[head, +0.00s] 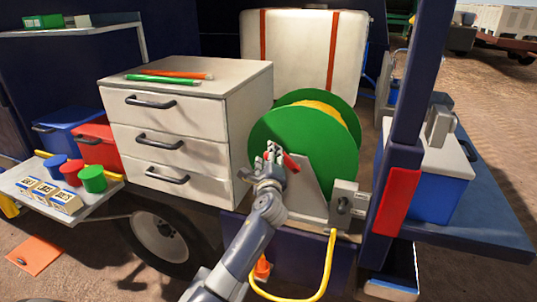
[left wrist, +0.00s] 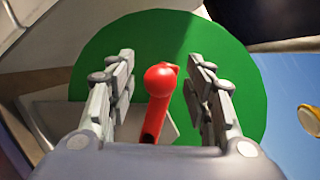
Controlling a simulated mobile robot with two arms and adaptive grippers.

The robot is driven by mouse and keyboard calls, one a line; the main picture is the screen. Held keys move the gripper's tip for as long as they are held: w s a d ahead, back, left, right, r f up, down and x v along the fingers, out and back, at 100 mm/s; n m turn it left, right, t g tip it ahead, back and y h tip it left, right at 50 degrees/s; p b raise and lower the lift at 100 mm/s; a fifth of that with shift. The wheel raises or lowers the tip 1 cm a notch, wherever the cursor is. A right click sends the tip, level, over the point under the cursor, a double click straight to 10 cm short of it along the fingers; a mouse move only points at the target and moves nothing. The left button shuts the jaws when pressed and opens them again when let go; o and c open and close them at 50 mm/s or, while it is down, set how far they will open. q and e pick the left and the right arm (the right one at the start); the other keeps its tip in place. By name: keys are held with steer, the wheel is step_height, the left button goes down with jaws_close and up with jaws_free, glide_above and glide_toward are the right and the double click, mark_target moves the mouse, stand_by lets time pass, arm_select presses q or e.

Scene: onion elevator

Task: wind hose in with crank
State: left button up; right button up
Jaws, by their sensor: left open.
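A green hose reel (head: 315,150) with yellow hose (head: 326,112) wound between its discs stands in the vehicle's bay. Its red crank handle (head: 291,161) sticks out from the front disc. My left gripper (head: 272,153) is at the front disc, at the handle. In the left wrist view, the red handle (left wrist: 157,105) stands between the two open fingers of the gripper (left wrist: 160,90), with gaps on both sides. The green disc (left wrist: 225,60) fills the background. A yellow hose end (head: 328,265) hangs in a loop below the grey hose guide (head: 345,205). My right gripper is not in view.
A white drawer cabinet (head: 180,120) stands left of the reel. A dark post (head: 412,90) with a red block (head: 398,200) stands to its right, by a blue cooler (head: 430,185). A side shelf (head: 95,207) holds cups and small boxes at left.

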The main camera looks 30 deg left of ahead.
arm_select(q)
steer(key=shift+w+a, duration=0.25)
steer(key=shift+w, duration=0.15)
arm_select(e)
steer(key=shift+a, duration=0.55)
